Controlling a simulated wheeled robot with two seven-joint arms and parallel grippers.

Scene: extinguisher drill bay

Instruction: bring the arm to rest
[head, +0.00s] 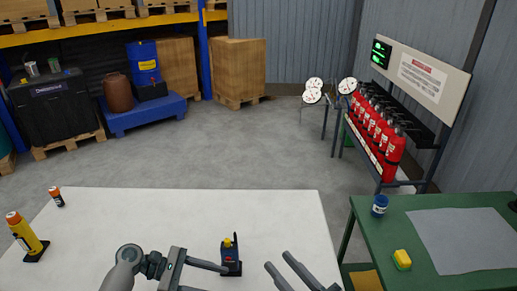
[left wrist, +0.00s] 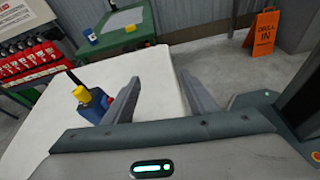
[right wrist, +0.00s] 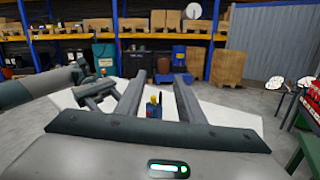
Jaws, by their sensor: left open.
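My left gripper (head: 215,279) reaches in from the left, low over the white table. It also shows in the left wrist view (left wrist: 159,77), fingers apart with nothing between them. My right gripper (head: 277,260) is at the bottom centre, its fingers apart and empty; it shows in the right wrist view too (right wrist: 160,78). A small blue object with a yellow top and a black upright piece (head: 230,257) stands on the table, just beyond the left fingertips and left of the right gripper. In the left wrist view it (left wrist: 92,103) is outside the left finger. Contact cannot be told.
The white table (head: 180,210) also holds a yellow-orange cylinder (head: 26,235) and a small orange-topped dark one (head: 56,197). A green table (head: 380,245) at right carries a blue can (head: 379,205) and a yellow block (head: 402,259). Red extinguishers (head: 393,152) stand behind it. The table's middle is clear.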

